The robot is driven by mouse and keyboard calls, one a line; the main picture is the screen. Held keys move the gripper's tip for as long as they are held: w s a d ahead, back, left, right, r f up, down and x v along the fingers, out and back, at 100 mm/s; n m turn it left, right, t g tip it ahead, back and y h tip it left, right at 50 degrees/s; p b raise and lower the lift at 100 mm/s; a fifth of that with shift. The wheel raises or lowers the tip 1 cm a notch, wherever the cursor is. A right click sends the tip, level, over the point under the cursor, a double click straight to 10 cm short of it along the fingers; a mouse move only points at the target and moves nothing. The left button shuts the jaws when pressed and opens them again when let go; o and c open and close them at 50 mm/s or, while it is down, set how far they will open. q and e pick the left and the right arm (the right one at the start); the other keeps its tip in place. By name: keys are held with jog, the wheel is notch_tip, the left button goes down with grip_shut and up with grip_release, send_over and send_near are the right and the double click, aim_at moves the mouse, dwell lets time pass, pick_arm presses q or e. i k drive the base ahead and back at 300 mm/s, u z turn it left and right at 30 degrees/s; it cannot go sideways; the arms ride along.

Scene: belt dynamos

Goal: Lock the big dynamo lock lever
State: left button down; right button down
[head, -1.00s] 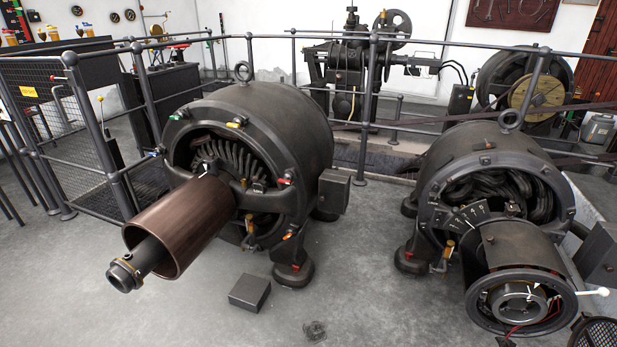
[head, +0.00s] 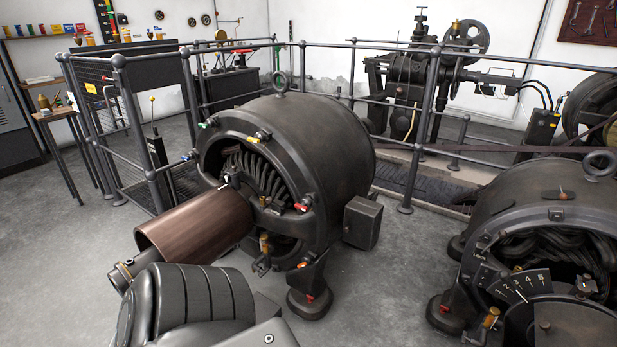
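The big dynamo (head: 325,140) stands in the middle, a dark drum with a brown cylinder (head: 195,228) sticking out of its front. A brass-handled part (head: 264,243) sits below. I cannot tell which of these is the lock lever, or how it is set. A black and grey part of my arm covers the bottom centre and hides some floor and the lower shaft end. Neither gripper's fingers show.
A smaller dynamo (head: 545,230) with a numbered scale (head: 522,283) stands at the right. A metal railing (head: 427,120) runs behind the big dynamo. A tall lever (head: 154,125) stands at the left by a mesh fence. Grey floor (head: 385,275) is open between the dynamos.

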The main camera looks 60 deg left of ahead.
aim_at(269, 201)
jog(key=u, duration=0.55)
jog(key=i, duration=0.85)
jog(key=u, duration=0.85)
